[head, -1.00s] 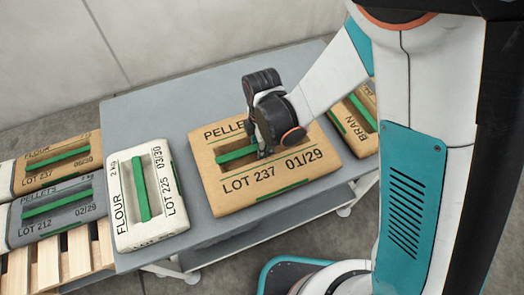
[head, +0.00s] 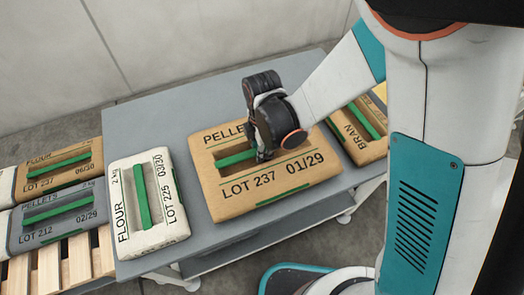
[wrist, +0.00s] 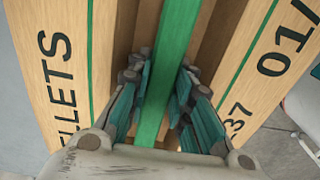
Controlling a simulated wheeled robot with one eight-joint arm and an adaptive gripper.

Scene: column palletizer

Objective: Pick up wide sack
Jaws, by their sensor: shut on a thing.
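The wide sack (head: 265,205) is tan, printed PELLETS, LOT 237 and 01/29, with a green handle (head: 237,158) across its recess. It is at the middle of the grey table in the head view; whether it touches the tabletop cannot be told. My gripper (head: 263,156) is over the recess, pointing down, shut on the green handle. In the wrist view the handle (wrist: 172,60) runs between the two fingers (wrist: 160,100), with the sack's printed faces on both sides. My gripper hides part of the sack's lettering and handle.
A white FLOUR sack (head: 127,225) lies close on the left. A tan BRAN sack (head: 365,150) is close on the right, partly behind my arm. More sacks are stacked on a wooden pallet (head: 75,260) at far left. The table's back (head: 185,105) is clear.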

